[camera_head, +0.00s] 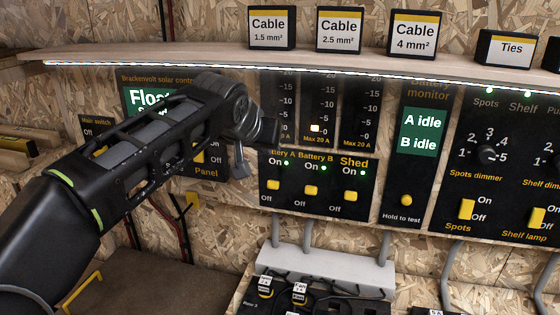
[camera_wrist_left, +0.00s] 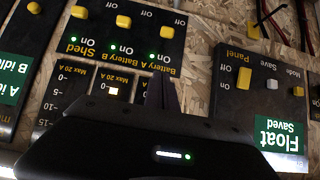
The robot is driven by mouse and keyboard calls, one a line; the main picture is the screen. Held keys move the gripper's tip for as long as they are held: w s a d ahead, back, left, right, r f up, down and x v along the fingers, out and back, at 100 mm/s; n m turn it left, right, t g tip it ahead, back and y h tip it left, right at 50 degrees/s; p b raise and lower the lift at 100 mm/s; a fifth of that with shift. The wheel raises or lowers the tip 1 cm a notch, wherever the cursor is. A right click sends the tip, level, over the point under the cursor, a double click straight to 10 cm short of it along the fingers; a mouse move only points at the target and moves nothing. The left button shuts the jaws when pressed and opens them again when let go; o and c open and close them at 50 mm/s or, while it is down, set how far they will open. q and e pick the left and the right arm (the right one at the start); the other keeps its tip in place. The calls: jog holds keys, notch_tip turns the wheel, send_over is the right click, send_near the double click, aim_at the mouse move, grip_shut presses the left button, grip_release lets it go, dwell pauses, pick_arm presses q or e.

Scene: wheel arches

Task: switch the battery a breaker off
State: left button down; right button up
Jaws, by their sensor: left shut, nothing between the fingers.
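The breaker panel (camera_head: 330,208) carries three yellow switches under the labels Battery A, Battery B and Shed. The Battery A breaker (camera_head: 273,185) is the leftmost; its green light is lit. In the left wrist view, which is turned over, the Battery A breaker (camera_wrist_left: 167,32) is the rightmost of the three. The Battery B breaker (camera_head: 310,190) and Shed breaker (camera_head: 350,196) also have lit green lights. My left gripper (camera_head: 272,132) is shut and empty, just above the Battery A label and partly covering it. Its dark fingers (camera_wrist_left: 162,92) point towards that label. My right gripper is out of view.
A battery monitor (camera_head: 419,130) reads "A idle" and "B idle". A solar controller (camera_head: 150,98) is partly hidden behind my left arm. A shelf (camera_head: 180,54) with labelled boxes overhangs the panels. Grey conduits and a trunking box (camera_head: 330,265) sit below the breakers.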

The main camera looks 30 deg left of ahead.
pick_arm(q)
jog(key=shift+s+r, duration=0.15)
jog(key=p, duration=0.2)
send_over(273, 188)
jog(key=w, duration=0.2)
jog(key=f, duration=0.6)
jog(key=shift+s+a+f, duration=0.2)
jog(key=shift+a+f, duration=0.1)
jog(key=shift+a, duration=0.1)
jog(key=shift+s+d+f, duration=0.1)
jog(key=shift+s+f, duration=0.2)
jog(key=shift+f, duration=0.3)
jog(key=shift+s+d+f, duration=0.1)
jog(key=shift+s+f, duration=0.2)
jog(key=shift+f, duration=0.25)
jog(key=shift+s+d+f, duration=0.1)
jog(key=shift+s+f, duration=0.1)
jog(key=shift+f, duration=0.4)
jog(key=shift+b, duration=0.3)
